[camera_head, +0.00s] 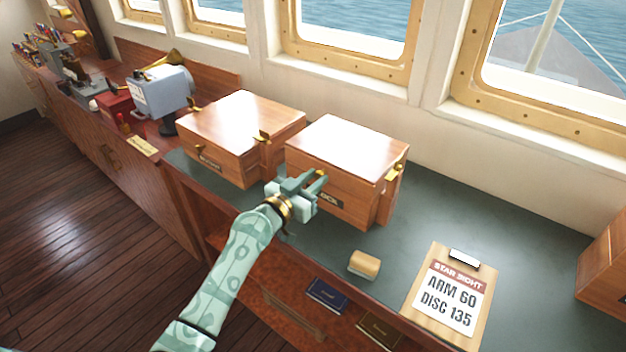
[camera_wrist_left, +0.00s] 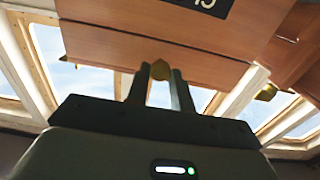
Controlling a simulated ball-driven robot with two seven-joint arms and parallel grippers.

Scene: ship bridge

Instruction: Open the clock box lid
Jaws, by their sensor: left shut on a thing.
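Two wooden boxes with shut lids stand side by side on the green counter. My left gripper (camera_head: 303,190) is at the front of the right box (camera_head: 345,150), whose dark name plate (camera_head: 330,197) is partly hidden by the fingers, so I cannot read it fully. The gripper is shut on a small brass knob on the box front; in the left wrist view the knob (camera_wrist_left: 161,71) sits between the two fingertips (camera_wrist_left: 160,80). The left box (camera_head: 240,125) also has a plate, too small to read. My right gripper is not in view.
A clipboard (camera_head: 447,298) and a small tan block (camera_head: 364,264) lie on the counter (camera_head: 490,225) to the right. Another wooden box (camera_head: 604,270) is at the right edge. Windows line the wall behind. Books (camera_head: 327,294) sit in the shelf below.

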